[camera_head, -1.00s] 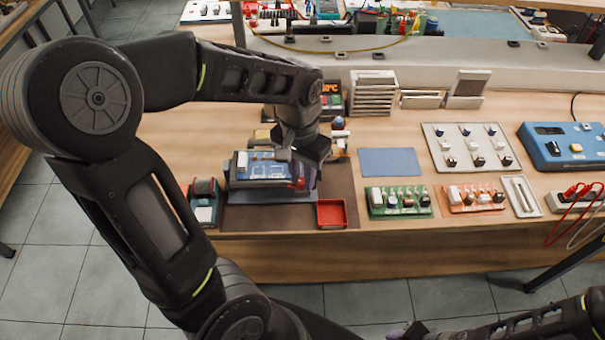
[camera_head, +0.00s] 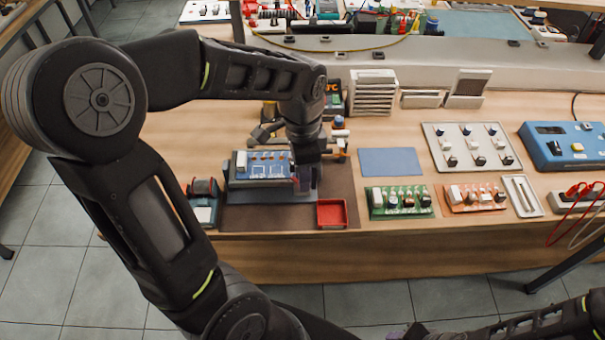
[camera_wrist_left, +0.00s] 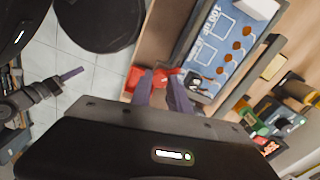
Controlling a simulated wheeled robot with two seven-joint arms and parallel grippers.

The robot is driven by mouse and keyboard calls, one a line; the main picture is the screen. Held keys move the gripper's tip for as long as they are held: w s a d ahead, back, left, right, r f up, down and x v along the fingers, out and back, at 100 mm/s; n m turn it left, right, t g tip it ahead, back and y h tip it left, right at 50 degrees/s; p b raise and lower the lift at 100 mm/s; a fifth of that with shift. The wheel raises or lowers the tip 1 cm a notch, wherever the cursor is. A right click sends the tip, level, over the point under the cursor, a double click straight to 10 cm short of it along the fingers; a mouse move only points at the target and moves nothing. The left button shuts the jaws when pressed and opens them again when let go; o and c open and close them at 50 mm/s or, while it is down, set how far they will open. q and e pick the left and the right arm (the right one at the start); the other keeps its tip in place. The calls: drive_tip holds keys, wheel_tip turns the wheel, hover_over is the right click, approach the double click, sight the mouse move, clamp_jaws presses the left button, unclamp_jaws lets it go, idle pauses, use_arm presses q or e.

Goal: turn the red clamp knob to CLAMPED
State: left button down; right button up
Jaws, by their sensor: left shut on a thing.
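The red clamp knob (camera_wrist_left: 166,76) is between the fingertips of my left gripper (camera_wrist_left: 161,90) in the left wrist view, at the edge of a blue circuit board (camera_wrist_left: 222,48). The gripper is shut on it. In the head view my left gripper (camera_head: 304,178) points down at the right end of the board (camera_head: 262,165), which sits in a grey fixture. The gripper covers most of the knob there, and I cannot read its position marking. My right gripper (camera_wrist_left: 70,76) shows at the left of the wrist view; its jaw state is unclear.
A red tray (camera_head: 332,213) lies in front of the fixture on a brown mat. A blue mat (camera_head: 390,162), a green board (camera_head: 398,202) and an orange board (camera_head: 472,198) are to the right. Small tools and parts stand close behind the fixture.

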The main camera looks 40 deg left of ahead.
use_arm(q)
drive_tip(key=m, duration=0.4)
drive_tip(key=shift+m, duration=0.3)
drive_tip(key=m, duration=0.4)
drive_tip(key=shift+m, duration=0.3)
drive_tip(key=c, duration=1.2)
unclamp_jaws()
drive_tip(key=shift+c, duration=0.2)
drive_tip(key=shift+r, duration=0.1)
wheel_tip(320, 180, up, 8)
drive_tip(key=shift+w+f, duration=0.15)
drive_tip(key=shift+f, duration=0.1)
